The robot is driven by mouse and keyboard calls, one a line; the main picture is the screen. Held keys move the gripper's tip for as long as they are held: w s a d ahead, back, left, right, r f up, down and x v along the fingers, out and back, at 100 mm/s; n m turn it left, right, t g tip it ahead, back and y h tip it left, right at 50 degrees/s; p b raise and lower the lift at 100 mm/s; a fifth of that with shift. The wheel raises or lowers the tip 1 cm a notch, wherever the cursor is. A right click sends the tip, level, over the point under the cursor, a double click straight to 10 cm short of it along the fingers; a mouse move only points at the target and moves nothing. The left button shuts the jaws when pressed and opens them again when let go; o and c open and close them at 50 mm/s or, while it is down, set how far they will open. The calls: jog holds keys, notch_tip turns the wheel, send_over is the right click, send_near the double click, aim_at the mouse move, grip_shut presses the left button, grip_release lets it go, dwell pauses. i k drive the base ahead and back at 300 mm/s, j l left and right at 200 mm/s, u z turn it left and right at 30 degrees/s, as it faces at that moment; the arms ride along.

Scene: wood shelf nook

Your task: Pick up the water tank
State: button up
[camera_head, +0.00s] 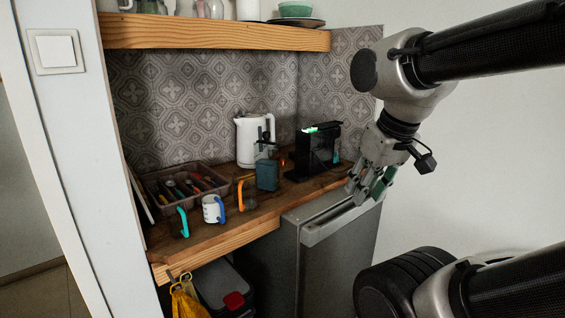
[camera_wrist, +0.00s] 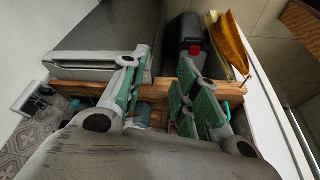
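A black coffee machine (camera_head: 316,152) stands toward the right end of the wooden counter. I cannot make out a separate water tank on it for certain. A small dark blue-teal box (camera_head: 267,175) stands just left of the machine; I cannot tell whether it is the tank. My gripper (camera_head: 371,186) is right of the machine, over the front edge of the grey fridge, pointing down. It is open and empty, with green finger pads apart in the wrist view (camera_wrist: 160,82). In that view a dark machine part (camera_wrist: 42,100) shows at the left edge.
A white kettle (camera_head: 250,140), a cutlery basket (camera_head: 188,187), a white mug (camera_head: 212,209) and other mugs share the counter (camera_head: 225,234). The grey fridge (camera_head: 340,245) stands below right. A wooden shelf (camera_head: 220,35) is above. A yellow bag (camera_head: 187,300) hangs below the counter.

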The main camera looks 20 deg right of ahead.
aim_at(266, 152)
jog(key=i+l+u, duration=0.1)
jog(key=i, duration=0.35)
jog(key=i+l+u, duration=0.15)
jog(key=i+l, duration=0.15)
jog(key=i, duration=0.1)
